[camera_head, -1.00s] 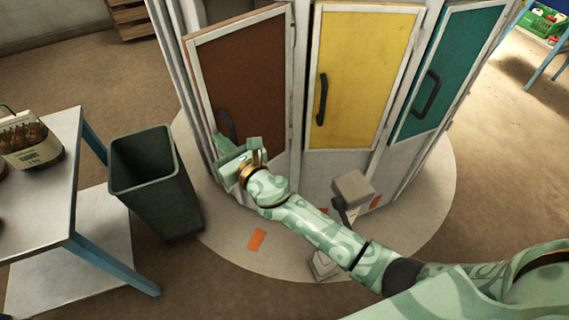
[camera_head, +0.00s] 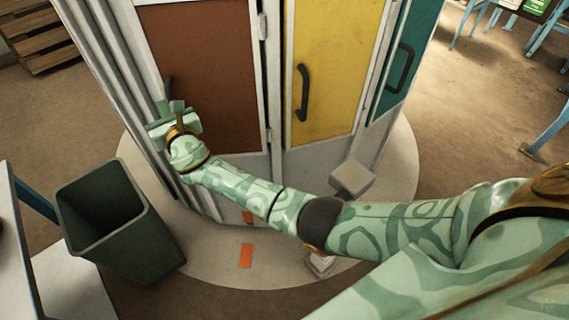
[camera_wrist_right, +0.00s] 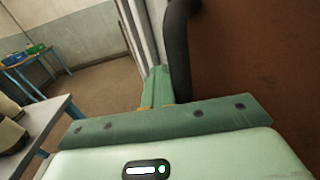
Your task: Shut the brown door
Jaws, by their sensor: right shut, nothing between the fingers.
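The brown door (camera_head: 205,80) is at the left of a pale cabinet, with hinges along its right side. It sits almost level with its frame; I cannot tell whether a thin gap is left. Its dark handle (camera_head: 169,86) is near the left edge, partly hidden by my right gripper (camera_head: 168,108). The gripper is shut and empty at the lower left of the door. My left gripper is out of view.
A yellow door (camera_head: 325,75) and a teal door (camera_head: 405,62) are to the right, both looking closed. A dark green bin (camera_head: 110,215) stands at the left beside a table (camera_head: 12,240). A grey pedal-like block (camera_head: 351,178) stands before the cabinet.

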